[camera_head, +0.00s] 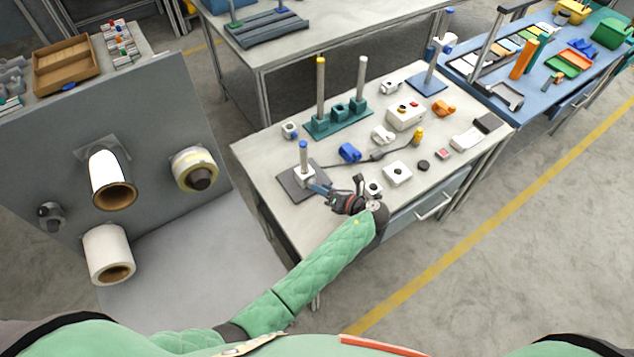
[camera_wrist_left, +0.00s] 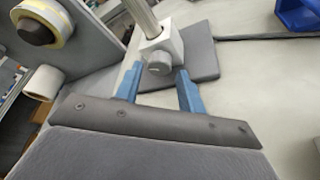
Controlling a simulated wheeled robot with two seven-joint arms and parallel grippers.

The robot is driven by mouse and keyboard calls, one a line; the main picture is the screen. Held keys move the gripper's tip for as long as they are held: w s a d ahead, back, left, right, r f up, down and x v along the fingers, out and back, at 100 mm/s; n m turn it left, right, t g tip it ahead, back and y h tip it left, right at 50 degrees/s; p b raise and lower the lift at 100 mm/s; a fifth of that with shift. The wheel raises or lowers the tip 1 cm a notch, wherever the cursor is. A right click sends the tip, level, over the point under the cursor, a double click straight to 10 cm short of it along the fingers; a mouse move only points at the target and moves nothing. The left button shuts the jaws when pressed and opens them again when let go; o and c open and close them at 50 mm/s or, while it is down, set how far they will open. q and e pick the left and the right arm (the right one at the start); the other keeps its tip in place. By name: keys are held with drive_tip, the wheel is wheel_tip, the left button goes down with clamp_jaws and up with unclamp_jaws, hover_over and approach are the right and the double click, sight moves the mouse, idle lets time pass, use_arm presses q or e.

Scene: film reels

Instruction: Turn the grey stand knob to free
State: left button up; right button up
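The grey stand (camera_head: 287,183) has a dark flat base, a light block and a short post with a blue top. It stands near the left end of the workbench. Its round grey knob (camera_wrist_left: 160,62) faces my left wrist camera. My left gripper (camera_head: 314,187) has reached the stand from the right. In the left wrist view its two blue fingers (camera_wrist_left: 158,82) are apart, one on each side of the knob and just short of it or level with it. Contact is not clear. My right gripper is not in view.
The workbench (camera_head: 262,156) holds a teal stand with two posts (camera_head: 338,120), a blue part (camera_head: 349,152), a cable with a yellow plug (camera_head: 400,146) and a control box (camera_head: 405,115). A grey panel with reels (camera_head: 150,105) stands at the left.

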use_arm(q)
drive_tip(key=shift+p+x, duration=0.4)
drive_tip(key=shift+x, duration=1)
drive_tip(key=shift+c, duration=0.2)
drive_tip(key=c, duration=0.7)
drive_tip(key=shift+o, duration=0.3)
